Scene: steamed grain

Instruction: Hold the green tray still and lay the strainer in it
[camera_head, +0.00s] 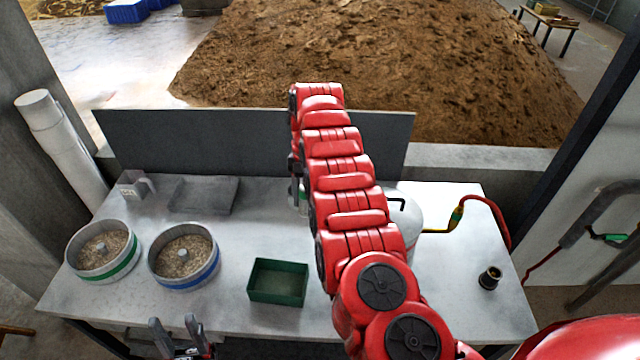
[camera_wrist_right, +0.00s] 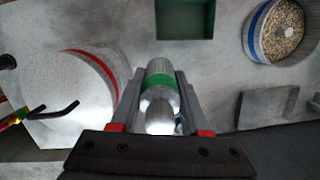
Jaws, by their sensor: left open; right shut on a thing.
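The green tray (camera_head: 278,301) is a small rectangular open box on the table, and it looks empty. It also shows at the top of the right wrist view (camera_wrist_right: 185,36). My right gripper (camera_wrist_right: 159,80) is shut on the strainer (camera_wrist_right: 157,101), a small silver cylinder with a green band, beyond the tray at the back of the table. In the head view my red right arm hides most of this gripper and strainer. My left gripper (camera_head: 173,323) is open and empty at the table's front edge, left of the tray and apart from it.
Two round metal containers of grain, one green-banded (camera_head: 128,262) and one blue-banded (camera_head: 212,268), stand left of the tray. A grey flat tray (camera_head: 204,195) and a metal scoop-like box (camera_head: 133,186) lie behind. A pale red-banded drum (camera_wrist_right: 65,85) and a black fitting (camera_head: 490,278) stand right.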

